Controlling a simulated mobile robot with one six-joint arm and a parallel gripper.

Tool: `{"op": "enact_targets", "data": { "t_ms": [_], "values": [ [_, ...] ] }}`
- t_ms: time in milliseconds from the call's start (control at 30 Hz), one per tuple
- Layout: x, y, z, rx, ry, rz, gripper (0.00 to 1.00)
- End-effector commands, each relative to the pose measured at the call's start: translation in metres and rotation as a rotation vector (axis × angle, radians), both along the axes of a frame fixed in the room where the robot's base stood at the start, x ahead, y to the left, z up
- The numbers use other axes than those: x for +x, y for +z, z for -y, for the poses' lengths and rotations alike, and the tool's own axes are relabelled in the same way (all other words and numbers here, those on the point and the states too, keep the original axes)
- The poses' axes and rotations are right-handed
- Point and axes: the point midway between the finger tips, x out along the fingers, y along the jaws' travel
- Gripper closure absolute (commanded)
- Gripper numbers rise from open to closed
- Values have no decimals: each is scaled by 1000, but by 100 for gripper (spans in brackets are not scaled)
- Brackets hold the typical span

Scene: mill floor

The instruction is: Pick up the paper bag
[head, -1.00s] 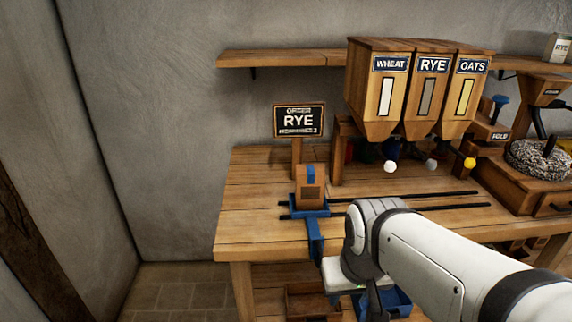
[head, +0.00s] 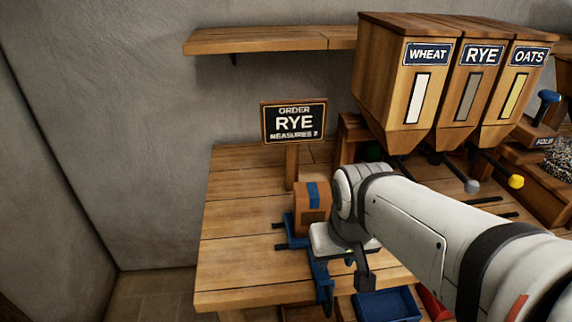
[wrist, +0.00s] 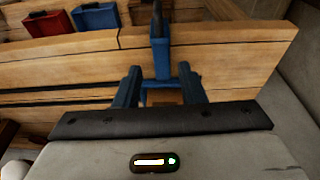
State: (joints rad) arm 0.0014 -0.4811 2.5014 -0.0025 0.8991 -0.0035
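The paper bag (head: 313,210) is a small upright brown bag with a blue stripe on its front and top. It stands in a blue cradle (head: 318,268) on the wooden workbench, in front of the order sign. My gripper (head: 365,274) is just right of and in front of the bag, partly hidden by my own wrist, and seems apart from it. In the wrist view, the dark edge of my gripper (wrist: 160,120) fills the bottom and the blue cradle (wrist: 160,55) lies beyond it.
The order sign (head: 294,123) reads RYE. Wheat, rye and oats hoppers (head: 445,85) hang at right above the bench, with a shelf (head: 255,40) at upper left. A blue bin (head: 388,304) lies below the bench's front edge. The bench top left of the bag is clear (head: 240,210).

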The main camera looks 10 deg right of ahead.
Motion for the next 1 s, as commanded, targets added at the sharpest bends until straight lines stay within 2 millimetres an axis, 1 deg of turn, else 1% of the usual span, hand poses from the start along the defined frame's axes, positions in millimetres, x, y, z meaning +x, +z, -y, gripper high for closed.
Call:
{"op": "enact_targets", "data": {
  "t_ms": [33,133,167,233,267,367,400,500,600,633,700,800,1000],
  "values": [
    [0,0,0,0,0,0,63],
    [4,2,0,-1,-2,2,55],
    [8,3,0,0,-3,5,52],
    [24,9,1,-2,-14,17,46],
    [34,12,1,-2,-22,25,44],
    [74,21,1,-5,-36,58,36],
    [91,23,1,-6,-41,73,33],
    [132,26,1,-6,-54,110,24],
    [161,26,1,-4,-65,140,16],
    [168,26,1,-4,-67,147,14],
    [180,25,1,-4,-70,158,8],
    [189,22,1,-3,-73,167,0],
    [197,1,1,-3,-73,168,0]
  ]
}}
